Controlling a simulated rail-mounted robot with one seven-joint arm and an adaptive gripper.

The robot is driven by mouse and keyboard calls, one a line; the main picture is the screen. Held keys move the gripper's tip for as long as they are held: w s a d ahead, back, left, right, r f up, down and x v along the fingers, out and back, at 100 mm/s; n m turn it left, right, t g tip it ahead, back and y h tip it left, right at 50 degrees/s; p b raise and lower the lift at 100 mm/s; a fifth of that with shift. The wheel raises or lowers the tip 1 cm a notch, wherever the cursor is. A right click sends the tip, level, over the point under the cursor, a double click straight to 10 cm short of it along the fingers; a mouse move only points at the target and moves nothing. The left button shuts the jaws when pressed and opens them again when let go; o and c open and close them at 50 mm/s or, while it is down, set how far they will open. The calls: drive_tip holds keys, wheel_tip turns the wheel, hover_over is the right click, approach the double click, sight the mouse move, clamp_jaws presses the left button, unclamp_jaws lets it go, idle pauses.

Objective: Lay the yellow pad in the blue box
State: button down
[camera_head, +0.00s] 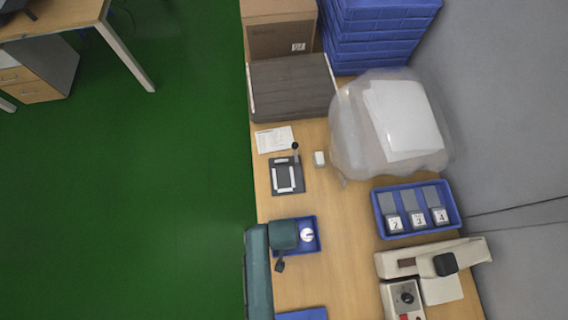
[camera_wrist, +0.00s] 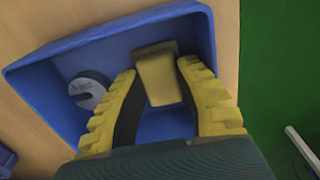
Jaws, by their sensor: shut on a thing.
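The blue box (camera_head: 316,249) is a small shallow tray near the table's left edge in the head view. It fills much of the wrist view (camera_wrist: 110,35). The yellow pad (camera_wrist: 157,72) is a dull yellow block between my fingertips in the wrist view, over the box's inside. I cannot tell whether it touches the box floor. My gripper (camera_wrist: 160,85) has yellow ridged fingers and is shut on the pad. In the head view my gripper (camera_head: 284,236) covers the box's left part and hides the pad. A grey slotted disc (camera_wrist: 88,90) lies in the box, left of the pad.
A blue tray of numbered grey blocks (camera_head: 415,210) stands to the right. A black device (camera_head: 287,176) and a paper (camera_head: 274,139) lie farther back. A large clear bag (camera_head: 390,125) sits behind. A beige instrument (camera_head: 432,262) is at the right front. Bare table lies between.

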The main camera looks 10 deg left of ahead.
drive_tip(key=shift+w, duration=0.1)
drive_tip(key=c, duration=0.8)
unclamp_jaws()
drive_tip(key=shift+c, duration=0.2)
